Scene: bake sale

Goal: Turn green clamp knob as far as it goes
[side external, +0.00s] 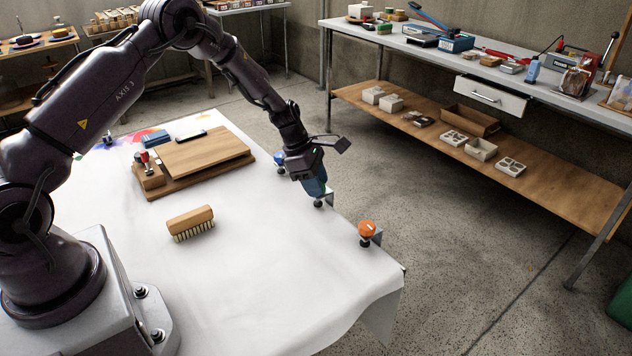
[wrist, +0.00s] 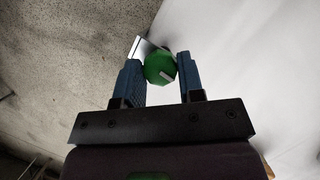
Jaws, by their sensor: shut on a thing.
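The green clamp knob (wrist: 158,68) sits between the two blue fingers of my gripper (wrist: 163,72) in the wrist view, with a pale pointer mark on its face. The sides of the knob lie close to the fingers, and my gripper is shut on it. In the side external view my gripper (side external: 318,190) points down at the table's right edge. There the fingers hide most of the knob, and the dark clamp screw (side external: 318,203) shows below them. A metal clamp bracket (wrist: 140,46) shows behind the knob in the wrist view.
An orange clamp knob (side external: 367,228) stands nearer along the same edge, and a blue one (side external: 280,158) farther back. A wooden brush (side external: 190,221) and a wooden board (side external: 203,153) lie on the white-covered table (side external: 270,275). The table's front part is clear.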

